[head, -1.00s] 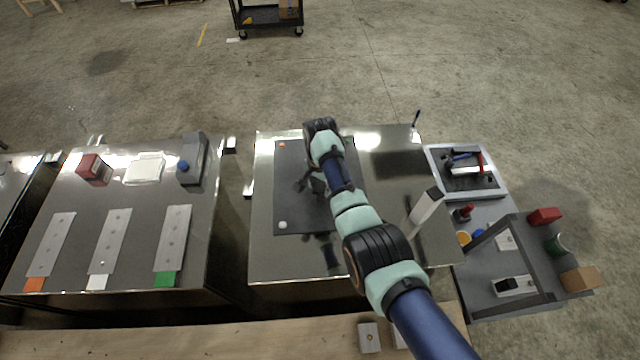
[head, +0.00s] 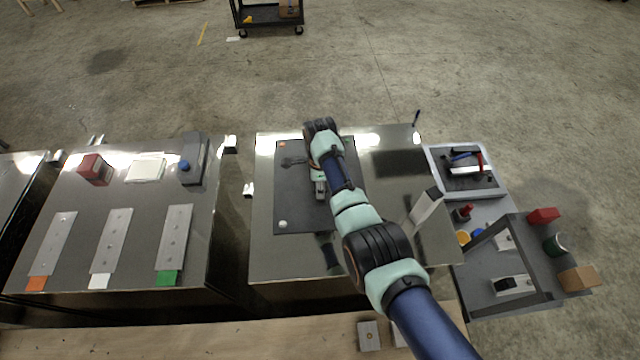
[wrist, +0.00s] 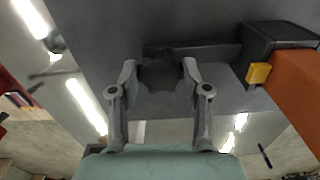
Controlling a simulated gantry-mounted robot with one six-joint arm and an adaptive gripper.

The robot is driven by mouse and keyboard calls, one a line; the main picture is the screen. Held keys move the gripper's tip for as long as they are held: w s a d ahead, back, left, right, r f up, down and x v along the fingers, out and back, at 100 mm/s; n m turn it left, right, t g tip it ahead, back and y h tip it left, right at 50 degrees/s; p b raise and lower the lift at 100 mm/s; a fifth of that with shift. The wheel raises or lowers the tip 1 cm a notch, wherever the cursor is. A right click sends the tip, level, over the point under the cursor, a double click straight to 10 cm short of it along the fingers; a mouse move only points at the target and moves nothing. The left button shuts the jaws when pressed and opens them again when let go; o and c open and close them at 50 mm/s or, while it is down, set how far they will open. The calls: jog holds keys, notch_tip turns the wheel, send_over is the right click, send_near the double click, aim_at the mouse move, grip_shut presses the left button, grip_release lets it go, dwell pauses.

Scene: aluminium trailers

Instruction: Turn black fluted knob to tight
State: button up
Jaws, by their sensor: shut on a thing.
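The black fluted knob (wrist: 165,77) is in the upper middle of the wrist view, against a dark grey panel. My gripper (wrist: 160,72) is shut on it, with one finger on its left side and one on its right. A dark bar (wrist: 205,51) lies just behind the knob. In the head view my gripper (head: 320,187) is low over the dark panel (head: 297,212) on the middle metal table. My wrist hides the knob there.
A dark housing (wrist: 270,36), a yellow tab (wrist: 258,74) and an orange block (wrist: 298,92) are close to my right finger. A white upright block (head: 425,206) stands right of my arm. The left table (head: 65,196) holds strips and boxes. A tool cart stands at right.

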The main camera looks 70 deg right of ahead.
jog(key=m, duration=0.5)
jog(key=shift+r+m, duration=0.1)
jog(key=shift+m, duration=0.3)
dwell(0.4)
jog(key=o, duration=1.1)
jog(key=shift+o, duration=0.2)
notch_tip(320, 180, up, 12)
